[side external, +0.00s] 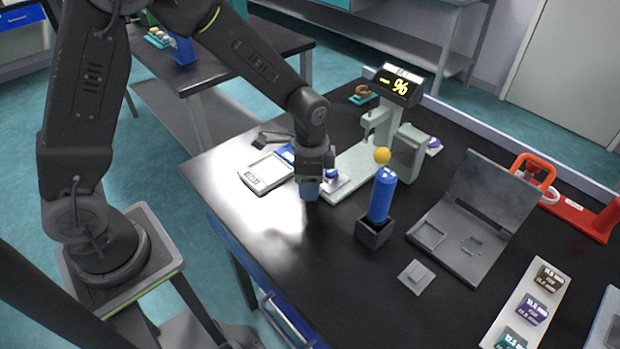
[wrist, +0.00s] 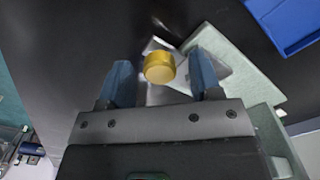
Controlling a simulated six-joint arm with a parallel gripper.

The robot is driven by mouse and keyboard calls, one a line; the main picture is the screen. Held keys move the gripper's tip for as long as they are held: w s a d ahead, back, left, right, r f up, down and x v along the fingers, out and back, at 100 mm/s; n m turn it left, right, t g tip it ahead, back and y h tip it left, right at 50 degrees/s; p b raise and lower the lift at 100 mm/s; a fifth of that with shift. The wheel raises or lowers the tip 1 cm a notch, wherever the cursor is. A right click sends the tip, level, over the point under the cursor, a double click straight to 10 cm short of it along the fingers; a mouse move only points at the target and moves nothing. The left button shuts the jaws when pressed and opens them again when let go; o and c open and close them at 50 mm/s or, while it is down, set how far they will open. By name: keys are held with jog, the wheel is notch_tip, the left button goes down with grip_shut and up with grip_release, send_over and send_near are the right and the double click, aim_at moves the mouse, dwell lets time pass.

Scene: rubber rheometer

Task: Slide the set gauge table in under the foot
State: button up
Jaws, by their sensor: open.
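The gauge (side external: 403,150), a pale green stand with a percent display, has a base plate (side external: 352,170) reaching left. Its foot (side external: 368,128) hangs from the short arm above the base. A silver metal piece (side external: 340,184), apparently the set gauge table, sits at the base's near left end, partly hidden by my gripper. In the wrist view, a brass knob (wrist: 159,67) lies between my blue fingers, with silver metal (wrist: 203,68) behind it. My gripper (wrist: 161,76) points down, open, with gaps beside the knob. In the side view, the gripper (side external: 308,190) hides the knob.
A scale (side external: 266,174) lies left of the gauge. Farther right are a grey case (side external: 455,258) and a red clamp stand (side external: 575,215). The front-left tabletop is clear.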

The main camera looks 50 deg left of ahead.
jog(key=shift+c, duration=0.4)
grip_shut()
jog(key=shift+w, duration=3.85)
jog(key=shift+o, duration=0.4)
grip_release()
jog(key=shift+r, duration=0.15)
notch_tip(320, 180, up, 14)
jog(key=shift+f, duration=0.2)
